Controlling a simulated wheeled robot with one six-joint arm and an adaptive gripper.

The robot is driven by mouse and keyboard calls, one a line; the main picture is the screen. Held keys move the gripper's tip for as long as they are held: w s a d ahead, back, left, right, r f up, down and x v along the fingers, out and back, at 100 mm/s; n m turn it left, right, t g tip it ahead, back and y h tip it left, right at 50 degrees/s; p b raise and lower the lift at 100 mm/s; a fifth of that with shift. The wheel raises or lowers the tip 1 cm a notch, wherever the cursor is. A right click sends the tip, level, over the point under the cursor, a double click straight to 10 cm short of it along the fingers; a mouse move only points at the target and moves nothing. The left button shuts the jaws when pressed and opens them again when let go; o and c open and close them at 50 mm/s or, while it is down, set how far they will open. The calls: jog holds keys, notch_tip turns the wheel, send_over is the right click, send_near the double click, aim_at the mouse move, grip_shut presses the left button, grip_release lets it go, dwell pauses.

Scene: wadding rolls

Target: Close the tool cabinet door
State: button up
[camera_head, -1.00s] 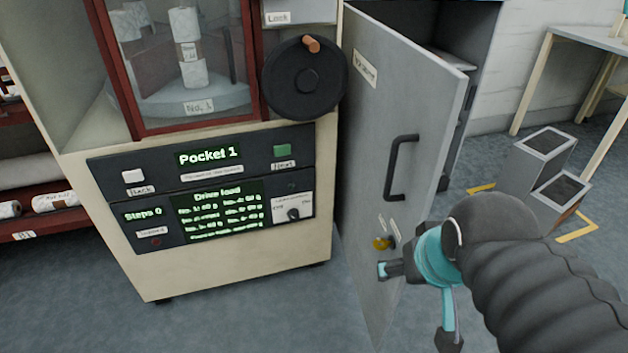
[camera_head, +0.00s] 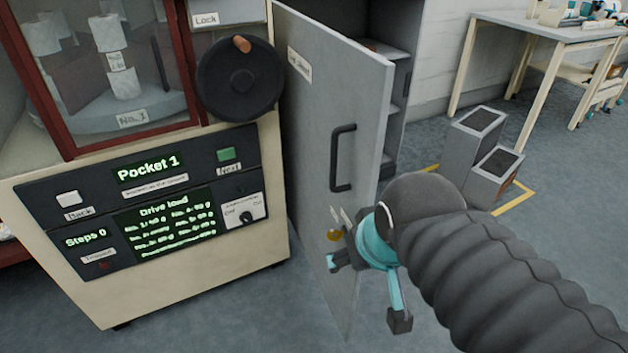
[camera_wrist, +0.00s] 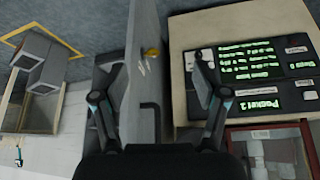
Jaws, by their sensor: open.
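The grey tool cabinet door (camera_head: 318,110) stands wide open, swung out toward me, with the dark cabinet interior (camera_head: 398,75) showing behind it. My gripper (camera_head: 367,291) is open at the door's lower free edge. One finger shows in front of the labelled face, the other right of the edge. In the wrist view the door (camera_wrist: 143,75) stands between the spread fingers of my gripper (camera_wrist: 158,72). Whether either finger touches it, I cannot tell.
A machine with a "Pocket 1" panel (camera_head: 150,168) and a black hand wheel (camera_head: 240,80) stands close left of the door. Grey bins (camera_head: 470,145) stand in yellow floor marking at right, before a table (camera_head: 545,32). Floor right of the door is partly clear.

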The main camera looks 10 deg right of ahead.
jog(key=w+a+f, duration=0.1)
jog(key=a+f+n+g, duration=0.1)
jog(key=a, duration=0.1)
jog(key=w+a+n, duration=0.1)
jog(key=shift+w+a+f+y+b, duration=0.25)
jog(key=shift+w+f+y+b, duration=0.05)
jog(key=shift+f+b, duration=0.1)
grip_shut()
jog(key=w+a+r+n+g+h+b, duration=0.1)
jog(key=w+a+n+g+h, duration=0.2)
jog(key=w+a+n+h, duration=0.55)
jog(key=w+d+r+n+h, duration=0.1)
jog(key=w+d+r+n, duration=0.1)
jog(key=d+r+n, duration=0.45)
jog(key=n+b, duration=0.2)
send_near(357, 209)
jog(key=shift+x, duration=3)
